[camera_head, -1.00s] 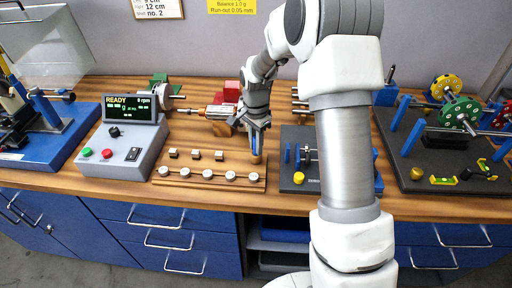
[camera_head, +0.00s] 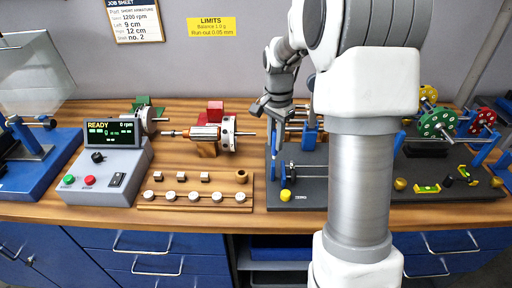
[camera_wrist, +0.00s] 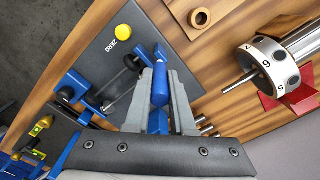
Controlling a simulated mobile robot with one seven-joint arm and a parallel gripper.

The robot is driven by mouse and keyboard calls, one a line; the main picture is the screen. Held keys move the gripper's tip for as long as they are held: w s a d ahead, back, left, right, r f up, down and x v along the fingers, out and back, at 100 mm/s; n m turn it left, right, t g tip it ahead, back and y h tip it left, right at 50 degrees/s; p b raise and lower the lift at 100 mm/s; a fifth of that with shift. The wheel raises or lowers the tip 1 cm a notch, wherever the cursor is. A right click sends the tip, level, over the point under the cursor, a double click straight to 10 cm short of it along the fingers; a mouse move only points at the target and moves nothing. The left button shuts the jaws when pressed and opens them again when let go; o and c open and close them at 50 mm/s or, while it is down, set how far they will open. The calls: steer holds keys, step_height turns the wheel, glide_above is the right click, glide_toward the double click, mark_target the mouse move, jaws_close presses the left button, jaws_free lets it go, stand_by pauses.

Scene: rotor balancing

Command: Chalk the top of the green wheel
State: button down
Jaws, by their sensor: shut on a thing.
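The green wheel (camera_head: 437,122) stands on edge on a shaft at the right of the bench in the head view, between a yellow wheel (camera_head: 428,95) and a red wheel (camera_head: 482,120). My gripper (camera_head: 279,140) is above the left part of the dark base plate (camera_head: 310,195), well to the left of the green wheel. In the wrist view my gripper (camera_wrist: 160,108) is shut on a blue chalk stick (camera_wrist: 159,86), whose end sticks out past the fingertips. The green wheel is not clearly visible in the wrist view.
A wooden ring-shaped holder (camera_wrist: 200,18) stands empty on the bench. A rotor (camera_head: 208,132) lies behind the weight rack (camera_head: 195,196). Blue posts (camera_wrist: 72,82) rise from the base plate near my gripper. Yellow levels (camera_head: 427,188) lie before the wheels.

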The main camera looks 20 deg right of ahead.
step_height(320, 180, up, 7)
steer(key=d+p, duration=0.2)
steer(key=p, duration=0.3)
steer(key=shift+s, duration=0.35)
